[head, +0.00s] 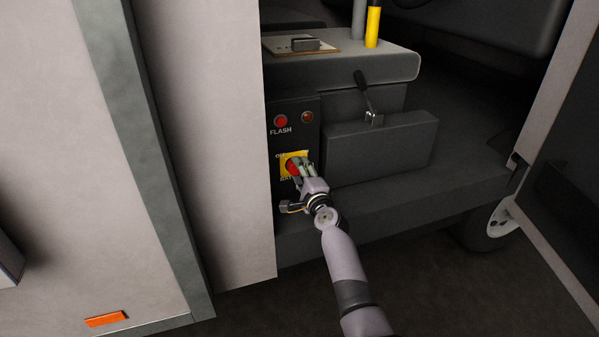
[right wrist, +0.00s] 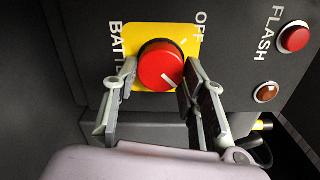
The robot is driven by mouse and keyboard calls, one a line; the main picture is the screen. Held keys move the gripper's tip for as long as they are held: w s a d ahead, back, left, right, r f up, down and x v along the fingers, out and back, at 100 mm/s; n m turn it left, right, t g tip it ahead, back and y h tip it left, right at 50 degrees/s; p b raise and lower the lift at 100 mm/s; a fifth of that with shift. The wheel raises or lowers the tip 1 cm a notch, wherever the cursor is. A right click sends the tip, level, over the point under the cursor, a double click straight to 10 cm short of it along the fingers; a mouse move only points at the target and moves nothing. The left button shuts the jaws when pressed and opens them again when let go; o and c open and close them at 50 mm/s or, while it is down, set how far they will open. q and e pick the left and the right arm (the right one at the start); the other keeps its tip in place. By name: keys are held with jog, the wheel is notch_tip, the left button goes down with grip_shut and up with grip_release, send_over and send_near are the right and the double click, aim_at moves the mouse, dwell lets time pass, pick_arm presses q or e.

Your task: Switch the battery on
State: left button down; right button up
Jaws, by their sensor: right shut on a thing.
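The battery switch is a round red knob (head: 292,167) on a yellow plate (head: 285,159) low on the dark panel. In the right wrist view the knob (right wrist: 160,62) carries a white mark at its lower right rim. The yellow plate (right wrist: 189,36) is beside the letters OFF and a partly hidden label starting BATT. My right gripper (head: 302,168) is at the switch, and in the right wrist view its fingers (right wrist: 161,72) stand on both sides of the knob, shut on it. My left gripper is not in view.
A red FLASH button (head: 280,121) and a small amber-red lamp (head: 307,117) are above the switch. A pale wall (head: 205,140) stands close on the left. A dark box with a lever (head: 365,95) and a yellow-and-black post (head: 373,25) are to the right.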

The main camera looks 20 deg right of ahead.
jog(key=o, duration=1.1)
jog(key=shift+c, duration=0.2)
jog(key=shift+o, duration=0.5)
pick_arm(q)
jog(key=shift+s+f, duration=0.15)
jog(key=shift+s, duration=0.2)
